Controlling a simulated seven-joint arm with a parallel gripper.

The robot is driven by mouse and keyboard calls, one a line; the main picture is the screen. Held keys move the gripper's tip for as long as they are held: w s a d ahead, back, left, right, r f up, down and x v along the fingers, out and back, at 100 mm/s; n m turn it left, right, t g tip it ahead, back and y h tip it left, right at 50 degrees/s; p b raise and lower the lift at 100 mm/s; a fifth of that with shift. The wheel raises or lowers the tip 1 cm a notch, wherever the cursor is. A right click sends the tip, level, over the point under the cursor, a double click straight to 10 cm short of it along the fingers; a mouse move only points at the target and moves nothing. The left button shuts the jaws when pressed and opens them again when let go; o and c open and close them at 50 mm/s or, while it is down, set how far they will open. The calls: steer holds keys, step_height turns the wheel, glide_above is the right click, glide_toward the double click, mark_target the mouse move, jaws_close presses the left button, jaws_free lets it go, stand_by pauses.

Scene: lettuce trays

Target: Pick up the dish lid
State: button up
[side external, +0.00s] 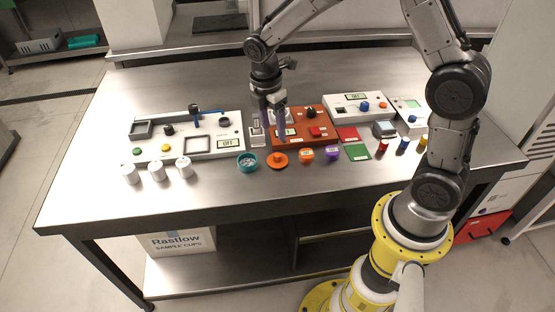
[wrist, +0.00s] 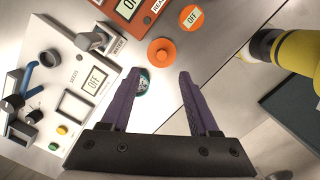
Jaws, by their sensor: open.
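An orange round lid with a raised knob (side external: 279,160) lies on the steel table near its front edge; I take it for the dish lid. It also shows in the wrist view (wrist: 161,52), just beyond my fingertips. A teal round dish (side external: 247,163) sits to its left; in the wrist view it (wrist: 141,85) is partly hidden by my left purple finger. My gripper (wrist: 160,73) is open, with nothing between its fingers. In the side view my gripper (side external: 273,122) is above the table, behind the lid, near the orange-brown panel.
A white panel (side external: 170,143) stands left, an orange-brown panel (side external: 312,135) behind the lid. Several white cups (side external: 157,172) are at the front left.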

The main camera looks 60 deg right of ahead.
mark_target(278, 155)
steer(key=f, duration=0.6)
steer(key=d+f, duration=0.1)
steer(key=f, duration=0.2)
steer(key=shift+s+f, duration=0.25)
steer(key=shift+s, duration=0.05)
steer(key=shift+c, duration=0.3)
jaws_close()
